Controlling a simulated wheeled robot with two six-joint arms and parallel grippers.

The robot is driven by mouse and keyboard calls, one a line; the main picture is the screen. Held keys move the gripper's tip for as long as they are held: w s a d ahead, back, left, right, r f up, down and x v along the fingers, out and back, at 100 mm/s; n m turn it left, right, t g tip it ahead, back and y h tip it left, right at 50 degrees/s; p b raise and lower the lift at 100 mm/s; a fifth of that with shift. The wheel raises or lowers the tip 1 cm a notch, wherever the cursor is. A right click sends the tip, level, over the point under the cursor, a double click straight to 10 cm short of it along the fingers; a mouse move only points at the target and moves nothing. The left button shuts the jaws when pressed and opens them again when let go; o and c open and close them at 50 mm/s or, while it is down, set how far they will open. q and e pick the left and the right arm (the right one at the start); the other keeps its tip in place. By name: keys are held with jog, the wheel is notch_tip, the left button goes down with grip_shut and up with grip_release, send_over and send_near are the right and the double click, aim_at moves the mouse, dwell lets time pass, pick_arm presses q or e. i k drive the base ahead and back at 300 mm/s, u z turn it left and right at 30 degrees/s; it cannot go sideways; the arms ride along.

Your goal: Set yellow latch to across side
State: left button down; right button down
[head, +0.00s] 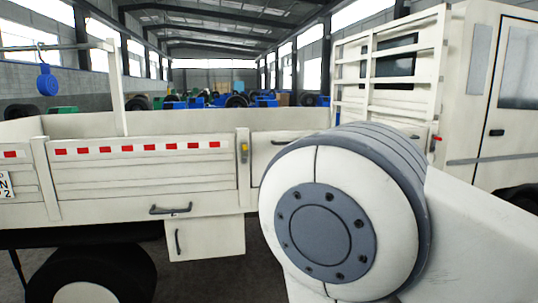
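A small yellow latch (244,152) sits on the upright post between two side panels of a white truck bed. It looks roughly upright, but it is too small to tell its exact setting. Neither of my grippers shows in the head view. A large white and grey joint of my own arm fills the lower right and hides part of the truck side right of the latch.
The white truck bed (140,185) spans the left and middle. A dark handle (170,209) and a small locker (205,239) lie below its side panel. The truck cab (500,110) stands at right. A blue hook block (47,82) hangs at upper left.

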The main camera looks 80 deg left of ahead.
aim_at(244, 143)
jog(key=i, duration=0.5)
jog(key=u, duration=3.1)
jog(key=i, duration=0.45)
jog(key=z, duration=0.1)
jog(key=k, duration=0.6)
jog(key=u, duration=0.35)
jog(key=i, duration=1.45)
jog(key=z, duration=0.1)
